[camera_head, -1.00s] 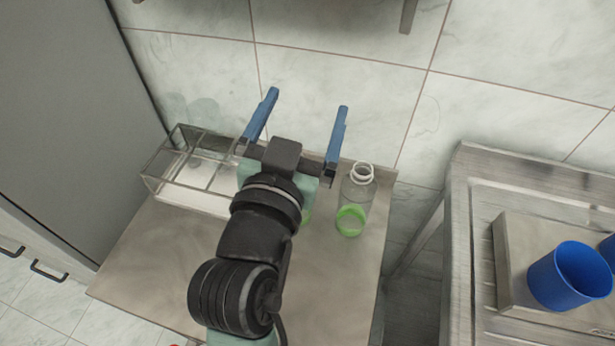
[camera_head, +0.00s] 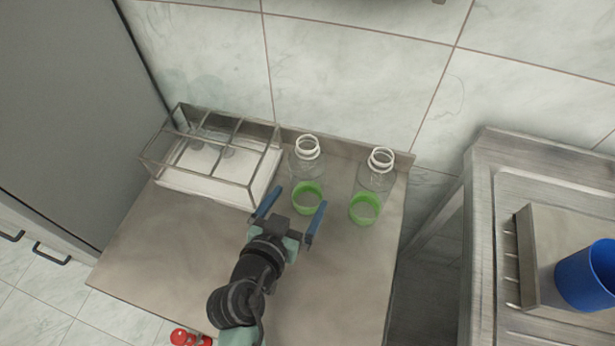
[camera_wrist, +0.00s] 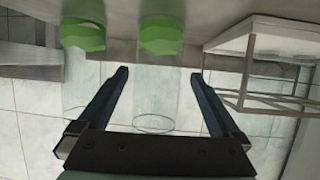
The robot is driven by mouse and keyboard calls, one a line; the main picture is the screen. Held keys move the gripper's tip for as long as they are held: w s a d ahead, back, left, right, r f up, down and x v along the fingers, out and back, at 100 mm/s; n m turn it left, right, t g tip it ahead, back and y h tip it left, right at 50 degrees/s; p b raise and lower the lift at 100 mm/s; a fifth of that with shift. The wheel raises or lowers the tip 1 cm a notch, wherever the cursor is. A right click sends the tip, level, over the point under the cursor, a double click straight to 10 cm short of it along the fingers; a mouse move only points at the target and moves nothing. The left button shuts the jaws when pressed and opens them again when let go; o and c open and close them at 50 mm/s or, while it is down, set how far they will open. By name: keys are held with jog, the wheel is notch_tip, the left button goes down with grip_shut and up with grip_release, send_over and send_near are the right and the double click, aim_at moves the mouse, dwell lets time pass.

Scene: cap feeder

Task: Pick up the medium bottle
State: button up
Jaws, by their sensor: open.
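Two clear bottles with green lower parts and white neck rings stand upright on the metal table. The left bottle (camera_head: 307,172) is beside the rack; the right bottle (camera_head: 373,183) is nearer the table's right edge. They look alike in size, so I cannot tell which is the medium one. My gripper (camera_head: 301,197) is open, its blue fingers pointing toward the left bottle. In the upside-down wrist view, the left bottle (camera_wrist: 160,36) appears between and beyond the fingers (camera_wrist: 160,74). The other bottle (camera_wrist: 83,35) is left of them. I cannot tell whether the fingers touch the left bottle.
A clear-walled rack (camera_head: 178,187) with a white base stands left of the bottles. The table (camera_head: 150,245) has a raised back edge. A separate metal counter (camera_head: 485,230) with a blue cup (camera_head: 590,275) is at the right. The table's front left is clear.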

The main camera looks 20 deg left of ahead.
jog(key=shift+w+f, duration=0.1)
jog(key=shift+w, duration=0.55)
jog(key=shift+p+x, duration=0.5)
jog(key=shift+x, duration=1.7)
jog(key=shift+d, duration=0.15)
jog(key=c, duration=1.1)
